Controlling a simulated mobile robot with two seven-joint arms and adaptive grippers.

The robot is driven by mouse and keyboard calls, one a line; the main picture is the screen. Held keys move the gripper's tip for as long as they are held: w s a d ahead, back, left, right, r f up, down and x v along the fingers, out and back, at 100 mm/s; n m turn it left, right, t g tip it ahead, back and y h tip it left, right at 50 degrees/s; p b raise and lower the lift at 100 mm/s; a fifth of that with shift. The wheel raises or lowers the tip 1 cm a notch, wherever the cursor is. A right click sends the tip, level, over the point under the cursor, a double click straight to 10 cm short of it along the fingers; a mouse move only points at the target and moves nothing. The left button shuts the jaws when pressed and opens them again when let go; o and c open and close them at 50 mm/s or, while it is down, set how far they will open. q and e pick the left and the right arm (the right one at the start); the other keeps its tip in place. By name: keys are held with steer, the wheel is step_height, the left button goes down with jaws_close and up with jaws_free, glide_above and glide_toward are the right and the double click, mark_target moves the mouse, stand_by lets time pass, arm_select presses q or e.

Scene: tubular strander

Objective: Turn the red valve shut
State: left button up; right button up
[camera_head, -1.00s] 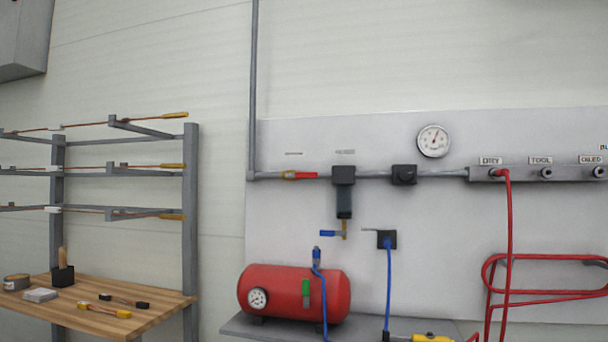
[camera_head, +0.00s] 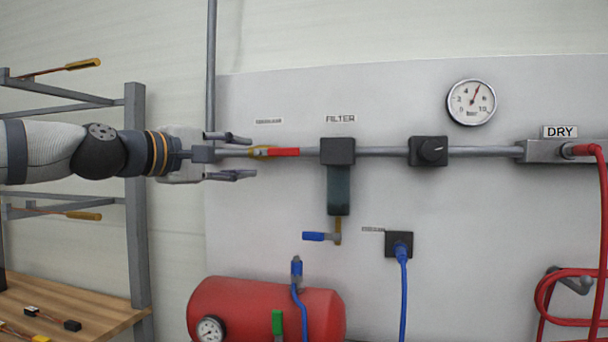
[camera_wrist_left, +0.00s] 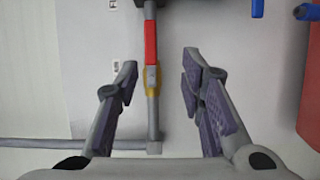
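The red valve (camera_head: 284,152) has a red lever lying along the horizontal grey pipe, on a brass body (camera_head: 259,153) left of the filter. My left gripper (camera_head: 240,156) comes in from the left and is open, its fingers pointing right toward the valve, just left of the brass body in the head view. In the left wrist view the red lever (camera_wrist_left: 151,43) and brass body (camera_wrist_left: 152,79) lie between and beyond the two spread fingers (camera_wrist_left: 158,80). Nothing is between the fingertips but the pipe behind. My right gripper is in neither view.
The filter (camera_head: 338,185) with a blue drain lever (camera_head: 314,236) hangs right of the valve. A black regulator knob (camera_head: 430,151) and a gauge (camera_head: 471,102) are further right. A red tank (camera_head: 262,308) stands below. A rack post (camera_head: 137,200) stands at left.

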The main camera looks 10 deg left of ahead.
mark_target(283, 152)
arm_select(q)
steer(key=x, duration=0.7)
steer(key=r+x, duration=0.1)
steer(key=x, duration=0.2)
steer(key=shift+w+d, duration=0.15)
steer(key=shift+w, duration=0.15)
steer(key=shift+w+d+r, duration=0.15)
steer(key=shift+w+d, duration=0.05)
steer(key=shift+w, duration=0.15)
jaws_close()
